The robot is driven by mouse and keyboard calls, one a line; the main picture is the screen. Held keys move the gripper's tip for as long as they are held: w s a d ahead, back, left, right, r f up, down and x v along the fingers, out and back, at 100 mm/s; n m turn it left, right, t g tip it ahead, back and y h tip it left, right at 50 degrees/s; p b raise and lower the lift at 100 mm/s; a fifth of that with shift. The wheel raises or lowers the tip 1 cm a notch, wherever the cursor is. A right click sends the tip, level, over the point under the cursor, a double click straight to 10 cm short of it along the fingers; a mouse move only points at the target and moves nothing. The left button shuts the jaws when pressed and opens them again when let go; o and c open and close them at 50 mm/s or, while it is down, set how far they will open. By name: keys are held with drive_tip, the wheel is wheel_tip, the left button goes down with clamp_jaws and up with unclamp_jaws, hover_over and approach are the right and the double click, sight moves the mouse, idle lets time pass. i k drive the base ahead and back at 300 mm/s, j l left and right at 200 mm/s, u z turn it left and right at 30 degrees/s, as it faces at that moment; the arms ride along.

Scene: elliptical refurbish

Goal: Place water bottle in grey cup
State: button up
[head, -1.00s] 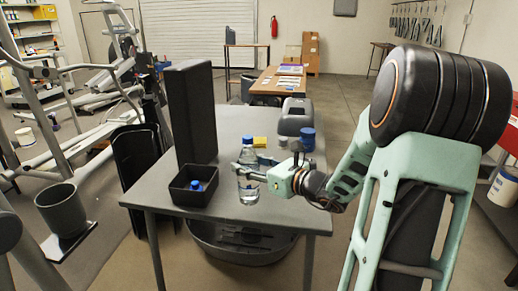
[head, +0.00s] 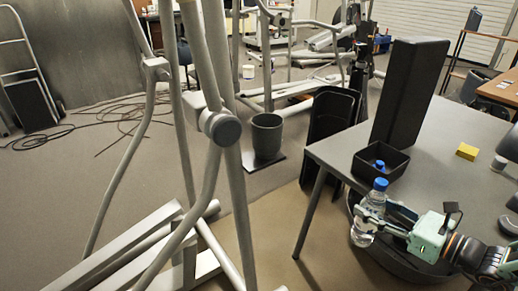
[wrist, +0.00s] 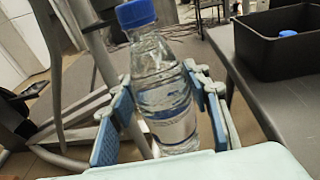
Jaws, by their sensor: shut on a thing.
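The water bottle (head: 368,212) is clear with a blue cap. My gripper (head: 383,222) is shut on it and holds it upright at the near edge of the grey table. The bottle (wrist: 165,85) also stands between both blue finger pads of my gripper (wrist: 160,112) in the wrist view.
On the grey table (head: 440,170) stand a black tray (head: 393,167) with a blue-capped thing in it, a tall black box (head: 408,95) and a yellow block (head: 467,151). Elliptical machine bars (head: 215,110) rise in front, left of the cup. A black bin (head: 332,125) stands between cup and table.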

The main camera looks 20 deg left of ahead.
sight(267, 145)
drive_tip(key=l+u, duration=0.2)
drive_tip(key=u, duration=0.2)
drive_tip(key=k+l+u, duration=0.1)
drive_tip(key=u, duration=0.35)
